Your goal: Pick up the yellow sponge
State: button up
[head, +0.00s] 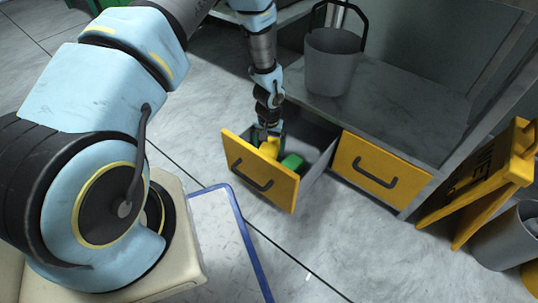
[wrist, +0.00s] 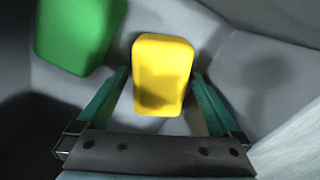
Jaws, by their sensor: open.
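The yellow sponge (wrist: 163,72) lies inside the open drawer (head: 317,172), and it also shows in the head view (head: 269,148). My gripper (wrist: 160,82) is open, with one teal finger on each side of the sponge's lower part in the wrist view. Small gaps show between the fingers and the sponge, and I cannot tell whether either touches it. In the head view my gripper (head: 268,136) reaches down into the drawer, and its fingertips are partly hidden.
A green block (wrist: 80,32) lies left of the sponge in the wrist view. A closed yellow-fronted drawer (head: 378,168) is to the right. A grey bucket (head: 332,62) stands on the shelf above. A yellow folding sign (head: 500,165) and another bucket (head: 508,240) stand at the right.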

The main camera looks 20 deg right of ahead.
aim_at(269, 146)
jog(key=shift+f, duration=0.5)
jog(key=shift+r, duration=0.1)
jog(key=c, duration=1.4)
jog(key=shift+r, duration=0.1)
notch_tip(269, 146, up, 18)
jog(key=p, duration=0.7)
jog(key=shift+p, duration=0.35)
